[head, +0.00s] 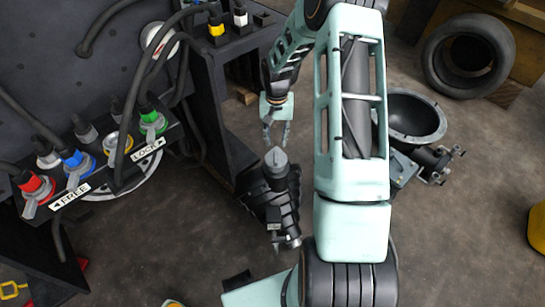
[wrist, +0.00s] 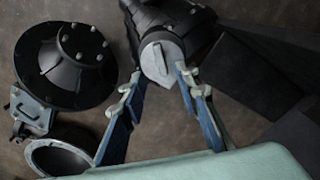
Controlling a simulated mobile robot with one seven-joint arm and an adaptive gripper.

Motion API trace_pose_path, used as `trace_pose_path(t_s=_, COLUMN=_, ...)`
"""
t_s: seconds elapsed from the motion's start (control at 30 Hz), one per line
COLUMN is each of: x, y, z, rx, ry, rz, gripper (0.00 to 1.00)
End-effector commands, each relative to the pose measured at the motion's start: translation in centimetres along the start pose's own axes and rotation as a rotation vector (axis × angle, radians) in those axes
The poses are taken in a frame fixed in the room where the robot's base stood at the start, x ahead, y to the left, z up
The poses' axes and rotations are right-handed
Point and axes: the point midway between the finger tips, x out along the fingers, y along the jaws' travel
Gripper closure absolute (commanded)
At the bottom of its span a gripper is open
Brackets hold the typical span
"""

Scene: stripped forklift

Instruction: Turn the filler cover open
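The filler cover (head: 275,158) is a round grey cap with a raised ridge across it. It sits on top of a black ribbed filler body (head: 268,196) in the middle of the head view. In the wrist view the cover (wrist: 159,61) is at top centre, its ridge running roughly up and down. My gripper (head: 276,139) is just above the cover in the head view, its two fingers pointing down at it. In the wrist view my gripper (wrist: 160,77) is open, with a fingertip near each side of the cover. I cannot tell whether either fingertip touches it.
A dark panel with coloured connectors and a LOCK label (head: 147,149) stands at left. A yellow object (head: 538,228) is at the right edge. Floor at lower right is clear.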

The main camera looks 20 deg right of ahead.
Motion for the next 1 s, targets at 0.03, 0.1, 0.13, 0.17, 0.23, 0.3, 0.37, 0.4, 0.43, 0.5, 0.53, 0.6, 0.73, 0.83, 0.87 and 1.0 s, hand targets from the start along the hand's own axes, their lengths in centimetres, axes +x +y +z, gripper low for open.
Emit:
trace_pose_path(t_s=0.03, x=1.1, y=0.0, z=0.1, rx=-0.001, ry=-0.004, rz=0.0, gripper=0.71)
trace_pose_path(t_s=0.1, x=2.4, y=0.0, z=0.1, rx=-0.001, ry=-0.004, rz=0.0, gripper=0.71)
trace_pose_path(t_s=0.13, x=3.0, y=0.0, z=0.1, rx=-0.001, ry=-0.004, rz=-0.001, gripper=0.71)
trace_pose_path(t_s=0.17, x=3.6, y=0.0, z=0.1, rx=-0.001, ry=-0.004, rz=0.0, gripper=0.71)
trace_pose_path(t_s=0.23, x=5.0, y=0.0, z=0.1, rx=0.0, ry=-0.004, rz=0.0, gripper=0.71)
trace_pose_path(t_s=0.3, x=6.3, y=0.0, z=0.1, rx=-0.001, ry=-0.003, rz=-0.001, gripper=0.71)
trace_pose_path(t_s=0.37, x=7.2, y=0.0, z=0.1, rx=-0.001, ry=-0.003, rz=0.0, gripper=0.71)
trace_pose_path(t_s=0.4, x=7.8, y=0.0, z=0.1, rx=0.0, ry=-0.003, rz=0.0, gripper=0.71)
trace_pose_path(t_s=0.43, x=8.2, y=0.0, z=0.1, rx=0.0, ry=-0.003, rz=0.0, gripper=0.71)
trace_pose_path(t_s=0.5, x=8.9, y=0.0, z=0.1, rx=-0.001, ry=-0.001, rz=0.0, gripper=0.71)
trace_pose_path(t_s=0.53, x=9.1, y=0.0, z=0.0, rx=-0.001, ry=-0.001, rz=0.0, gripper=0.71)
trace_pose_path(t_s=0.6, x=9.5, y=0.0, z=0.0, rx=-0.001, ry=-0.001, rz=0.0, gripper=0.71)
trace_pose_path(t_s=0.73, x=9.7, y=0.0, z=0.0, rx=-0.001, ry=-0.001, rz=0.0, gripper=0.71)
trace_pose_path(t_s=0.83, x=9.7, y=0.0, z=0.0, rx=-0.001, ry=0.0, rz=0.0, gripper=0.71)
trace_pose_path(t_s=0.87, x=9.7, y=0.0, z=0.0, rx=-0.001, ry=0.0, rz=0.0, gripper=0.71)
trace_pose_path(t_s=1.0, x=9.7, y=0.0, z=0.0, rx=-0.001, ry=-0.001, rz=0.0, gripper=0.79)
